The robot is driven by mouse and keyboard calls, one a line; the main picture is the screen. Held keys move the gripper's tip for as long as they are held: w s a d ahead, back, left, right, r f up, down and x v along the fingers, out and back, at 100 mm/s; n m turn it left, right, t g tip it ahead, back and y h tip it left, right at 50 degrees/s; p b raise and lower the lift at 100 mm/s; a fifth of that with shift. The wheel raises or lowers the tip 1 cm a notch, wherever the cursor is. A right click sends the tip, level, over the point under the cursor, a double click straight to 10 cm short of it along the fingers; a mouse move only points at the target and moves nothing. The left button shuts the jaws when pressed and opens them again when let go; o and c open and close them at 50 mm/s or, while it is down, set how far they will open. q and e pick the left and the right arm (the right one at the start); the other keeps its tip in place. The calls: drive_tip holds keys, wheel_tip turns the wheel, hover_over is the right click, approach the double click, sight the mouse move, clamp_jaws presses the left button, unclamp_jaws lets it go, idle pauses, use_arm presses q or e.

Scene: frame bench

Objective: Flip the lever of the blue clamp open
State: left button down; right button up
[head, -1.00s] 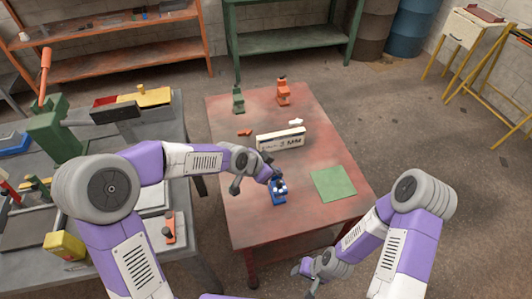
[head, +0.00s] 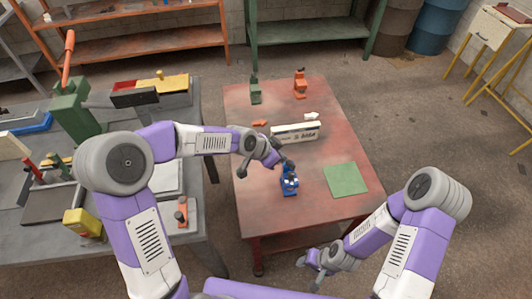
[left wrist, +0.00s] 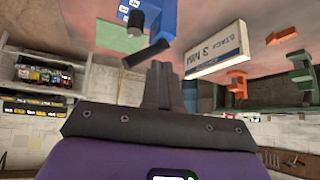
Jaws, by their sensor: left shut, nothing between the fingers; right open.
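The blue clamp (head: 290,186) stands on the reddish table (head: 240,210), left of the green mat. In the left wrist view the blue clamp (left wrist: 161,20) is at the top edge, partly cut off. A dark cylindrical piece (left wrist: 136,23) and a dark bar (left wrist: 146,54) show beside it; I cannot tell which is the lever. My left gripper (head: 283,162) is at the top of the clamp, shut and empty. Its closed fingers (left wrist: 163,75) point toward the dark bar; contact is unclear. My right gripper (head: 308,260) is open and empty, low before the table's front edge.
A white labelled box (head: 295,133) lies behind the clamp, with a small orange piece (head: 260,123) near it. A green clamp (head: 255,92) and an orange clamp (head: 300,85) stand at the back. The flat green mat (head: 345,179) lies to the right.

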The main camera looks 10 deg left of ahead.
use_arm(q)
drive_tip(key=s+f+p+v, duration=0.1)
drive_tip(key=p+v, duration=0.1)
drive_tip(key=v, duration=0.9)
drive_tip(key=shift+s, duration=0.3)
use_arm(e)
wheel_tip(320, 180, up, 3)
drive_tip(key=shift+w+a, duration=0.1)
use_arm(q)
drive_tip(key=shift+a, duration=0.1)
